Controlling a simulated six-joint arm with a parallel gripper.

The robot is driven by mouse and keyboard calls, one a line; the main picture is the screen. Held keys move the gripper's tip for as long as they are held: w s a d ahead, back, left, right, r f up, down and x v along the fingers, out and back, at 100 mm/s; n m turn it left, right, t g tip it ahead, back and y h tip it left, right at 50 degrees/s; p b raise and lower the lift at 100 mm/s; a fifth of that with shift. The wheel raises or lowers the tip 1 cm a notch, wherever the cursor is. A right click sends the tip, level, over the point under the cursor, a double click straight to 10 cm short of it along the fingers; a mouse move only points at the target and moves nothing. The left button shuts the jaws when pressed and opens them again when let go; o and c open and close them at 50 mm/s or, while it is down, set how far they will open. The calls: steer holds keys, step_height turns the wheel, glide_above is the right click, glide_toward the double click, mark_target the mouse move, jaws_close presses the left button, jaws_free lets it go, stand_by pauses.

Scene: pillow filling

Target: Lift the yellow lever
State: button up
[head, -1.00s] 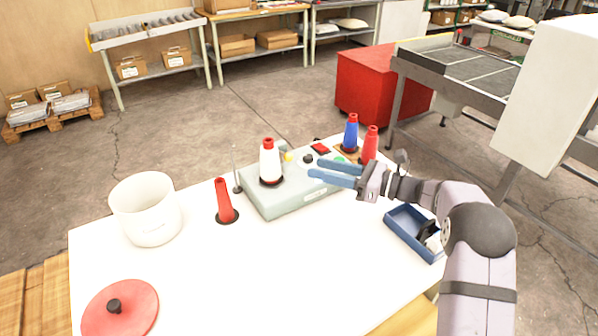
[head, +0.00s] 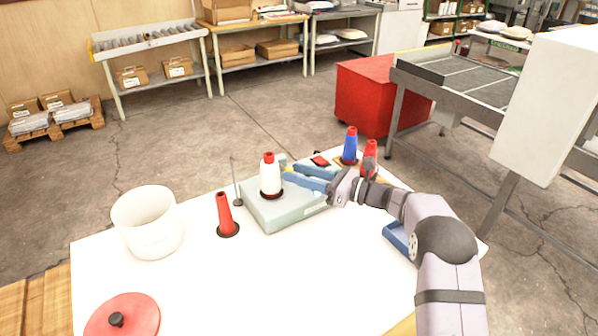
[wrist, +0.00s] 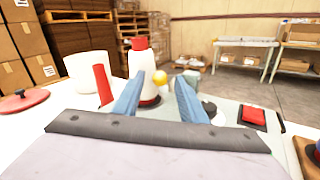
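The yellow lever's round knob (wrist: 160,77) shows in the wrist view between my two blue fingertips, just right of the white spool. In the head view my fingers mostly hide it. It belongs to a pale grey-green box (head: 270,215) on the white table. My gripper (head: 286,168) is over the box from the right, with its fingers spread apart. It also shows in the wrist view (wrist: 160,80), with nothing clasped between the fingers. I cannot tell whether a finger touches the knob.
A white spool with a red top (head: 270,177) stands on the box, close to my fingertips. A red cone (head: 225,212) and a white pot (head: 148,222) are to the left. A red switch (wrist: 253,115) is to the right. A blue cone (head: 350,146) stands behind.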

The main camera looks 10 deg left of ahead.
steer(key=shift+a, duration=0.1)
jaws_close()
steer(key=p, duration=0.1)
steer(key=r+p, duration=0.1)
steer(key=r+h+p, duration=0.1)
steer(key=p, duration=0.1)
steer(key=shift+w+a+r+m, duration=0.15)
steer(key=shift+w+a+m, duration=0.1)
steer(key=shift+m, duration=0.15)
steer(key=shift+w+a+r, duration=0.15)
steer(key=shift+w+r, duration=0.05)
steer(key=shift+r, duration=0.3)
jaws_free()
steer(key=shift+f, duration=0.1)
steer(key=shift+f, duration=0.1)
steer(key=b+v, duration=0.2)
steer(key=v, duration=0.5)
steer(key=shift+b, duration=0.3)
